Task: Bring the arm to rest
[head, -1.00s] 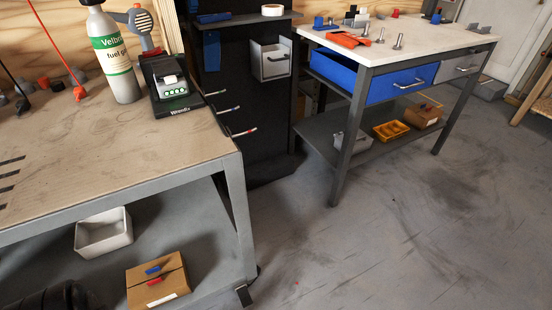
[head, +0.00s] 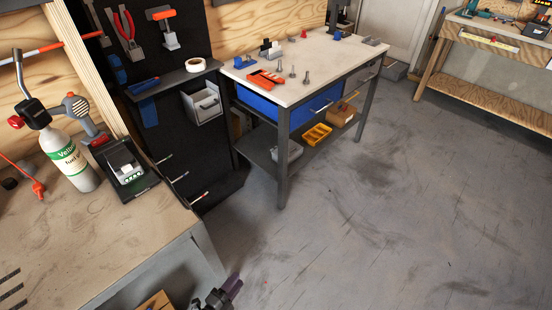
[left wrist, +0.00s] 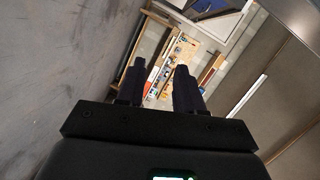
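My left gripper (head: 233,284) shows at the bottom edge of the head view, beside the near corner of the left workbench and above the grey floor. In the left wrist view its two dark fingers (left wrist: 160,66) stand apart with nothing between them, so it is open and empty. My right gripper is in neither view.
A white-topped table (head: 318,60) with a blue drawer stands beyond. Open floor (head: 380,220) lies to the right. A wooden bench (head: 490,88) stands far right.

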